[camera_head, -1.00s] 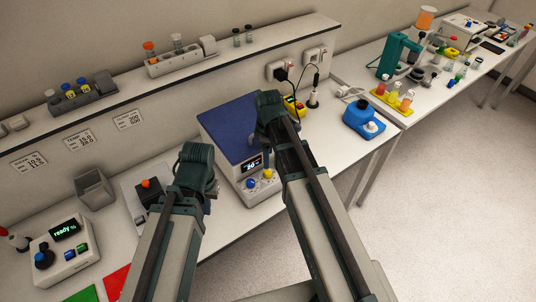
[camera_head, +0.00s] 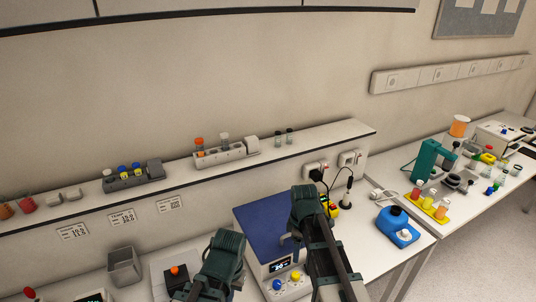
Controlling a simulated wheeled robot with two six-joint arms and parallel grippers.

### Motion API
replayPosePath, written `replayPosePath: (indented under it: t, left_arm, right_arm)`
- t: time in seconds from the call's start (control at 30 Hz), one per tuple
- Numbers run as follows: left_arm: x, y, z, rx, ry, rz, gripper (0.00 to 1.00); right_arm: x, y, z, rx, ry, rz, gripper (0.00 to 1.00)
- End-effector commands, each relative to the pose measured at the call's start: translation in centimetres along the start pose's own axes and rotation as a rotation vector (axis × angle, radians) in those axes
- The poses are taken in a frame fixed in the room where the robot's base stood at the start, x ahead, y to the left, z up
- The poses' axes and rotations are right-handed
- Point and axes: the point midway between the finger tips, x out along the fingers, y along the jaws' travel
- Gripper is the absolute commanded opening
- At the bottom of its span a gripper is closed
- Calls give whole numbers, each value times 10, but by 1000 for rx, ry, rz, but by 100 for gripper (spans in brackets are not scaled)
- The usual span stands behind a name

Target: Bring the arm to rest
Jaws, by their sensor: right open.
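My right arm comes up from the bottom, and its dark green end with the right gripper (camera_head: 310,206) appears in front of the blue-topped device (camera_head: 262,222). The right gripper is open, with nothing seen in it; its fingertips are hard to make out against the arm. My left arm's dark green end (camera_head: 222,262) is lower and further left, in front of the bench. The left gripper's jaws cannot be made out.
A wall shelf (camera_head: 350,131) holds a grey rack (camera_head: 134,180) and a white rack (camera_head: 226,154) with capped tubes. A grey bin (camera_head: 124,266) stands on the bench at left.

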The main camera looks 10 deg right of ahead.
Motion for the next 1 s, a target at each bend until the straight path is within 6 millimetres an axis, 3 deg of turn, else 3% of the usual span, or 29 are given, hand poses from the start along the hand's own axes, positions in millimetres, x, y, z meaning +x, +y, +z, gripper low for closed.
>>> replayPosePath:
  t: [0.17,0.3,0.5,0.7,1.0]
  left_arm:
    - [40,4,-2,2,0,0,0]
    - [86,8,-5,4,1,-1,0]
    - [135,12,-9,8,2,-2,0]
    - [157,14,-10,10,2,-3,0]
    - [157,14,-10,10,2,-3,0]
  right_arm:
    - [40,-36,-11,122,-18,-1,69]
    - [86,-86,-24,329,-46,10,69]
    - [135,-143,-31,608,-78,37,69]
    - [157,-172,-32,773,-91,61,69]
    - [157,-176,-33,814,-94,67,69]
